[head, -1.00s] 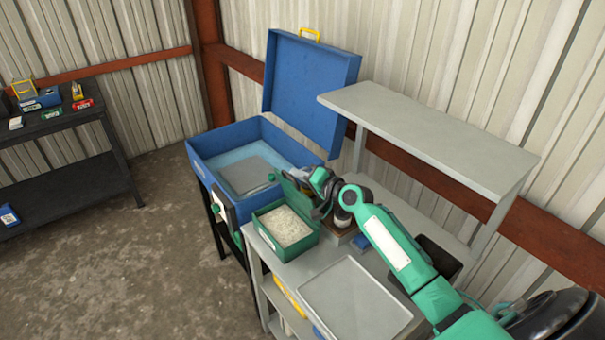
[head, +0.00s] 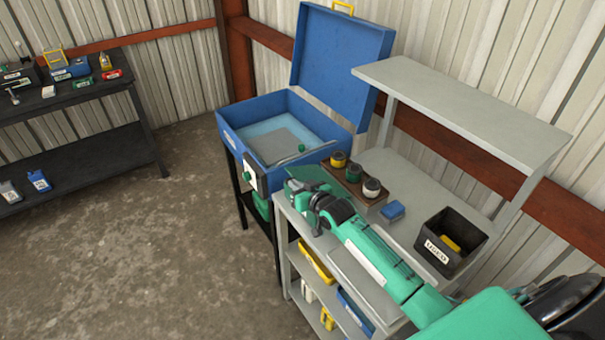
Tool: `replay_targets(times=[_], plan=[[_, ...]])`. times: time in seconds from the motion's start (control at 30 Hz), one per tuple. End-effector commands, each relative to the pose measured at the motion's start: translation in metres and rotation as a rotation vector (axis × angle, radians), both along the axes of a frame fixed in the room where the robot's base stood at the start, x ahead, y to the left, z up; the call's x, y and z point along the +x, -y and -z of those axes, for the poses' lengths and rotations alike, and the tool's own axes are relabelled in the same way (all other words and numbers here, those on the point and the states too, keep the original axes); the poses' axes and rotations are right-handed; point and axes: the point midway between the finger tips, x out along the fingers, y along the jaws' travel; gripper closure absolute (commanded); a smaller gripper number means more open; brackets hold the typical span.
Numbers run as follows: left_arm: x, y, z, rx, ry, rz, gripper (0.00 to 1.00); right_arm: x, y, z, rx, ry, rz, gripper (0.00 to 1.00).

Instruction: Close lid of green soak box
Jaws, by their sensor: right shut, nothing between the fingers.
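The green soak box's lid (head: 304,174) shows as a green panel lying low, close to flat, at the near left corner of the grey bench. No white contents show. My right arm hides most of the box body, so I cannot tell whether the lid sits fully flush. My right gripper (head: 318,208) is shut and empty, over the box's near side by the lid. Whether it touches the lid is unclear. My left gripper is out of view.
A blue cabinet (head: 234,122) with a raised lid stands left of the bench. A wooden rack (head: 351,188) of small jars, a blue block (head: 392,210) and a black bin (head: 441,262) are behind my arm. A grey shelf (head: 460,100) overhangs the bench.

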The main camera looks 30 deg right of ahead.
Motion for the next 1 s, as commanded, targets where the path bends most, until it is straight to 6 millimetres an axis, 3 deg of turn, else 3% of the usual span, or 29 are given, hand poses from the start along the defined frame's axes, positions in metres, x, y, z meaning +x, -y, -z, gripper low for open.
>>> replay_targets(times=[0.1, 0.4, 1.0], plan=[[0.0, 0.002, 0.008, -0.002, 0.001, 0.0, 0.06, -0.001, -0.009, 0.02, -0.094, 0.013, 0.0, 1.0], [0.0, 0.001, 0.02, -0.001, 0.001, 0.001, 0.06, -0.002, -0.017, 0.051, -0.233, 0.034, 0.0, 1.0], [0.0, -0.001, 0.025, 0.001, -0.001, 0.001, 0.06, -0.003, -0.019, 0.065, -0.229, 0.031, 0.0, 1.0]])
